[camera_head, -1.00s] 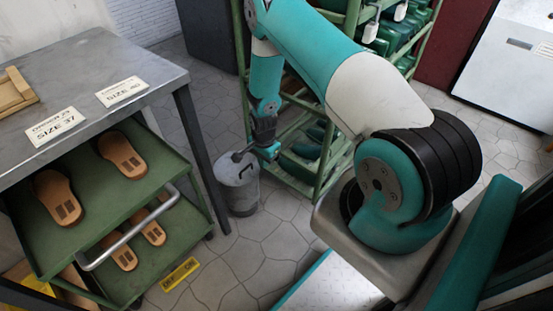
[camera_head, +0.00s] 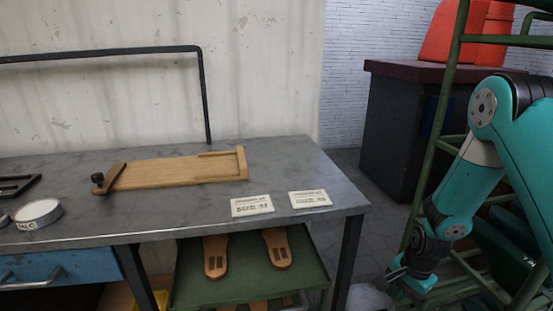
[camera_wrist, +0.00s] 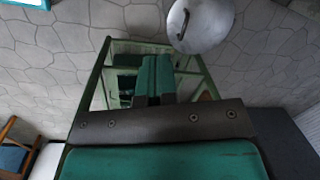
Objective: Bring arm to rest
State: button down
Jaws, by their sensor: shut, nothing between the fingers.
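My teal arm (camera_head: 462,195) hangs at the right edge of the head view, bent down from its elbow. My gripper (camera_head: 402,288) is at its lower end, small and low in that view, beside the green rack. It is shut and I see nothing held in it. That view shows a grey lidded bin (camera_wrist: 200,22) at the top and the green-framed rack (camera_wrist: 105,70) in the middle.
A grey workbench (camera_head: 280,165) with a wooden jig (camera_head: 180,172) and two size cards stands left. Sandal soles lie in the green tray (camera_head: 195,287) below. The green rack (camera_head: 432,150) stands close to my arm; a dark cabinet (camera_head: 395,130) is behind.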

jog(key=s+a+r+n+y, duration=0.1)
jog(key=s+a+r+n, duration=0.1)
jog(key=a+r+n, duration=0.6)
jog(key=s+a+r+n+y, duration=0.1)
jog(key=s+a+r, duration=0.3)
jog(key=r, duration=0.8)
jog(key=s+a+r+n+y, duration=0.1)
jog(key=s+a+r+n, duration=0.35)
jog(key=s+r, duration=0.2)
jog(key=s+a+r+n, duration=0.3)
jog(key=s+r+n, duration=0.25)
jog(key=s, duration=0.25)
notch_tip(320, 180, up, 28)
jog(key=p, duration=2.8)
jog(key=shift+s+a+n+g+p, duration=0.15)
jog(key=shift+s+n+g+p, duration=0.15)
jog(key=shift+s, duration=0.15)
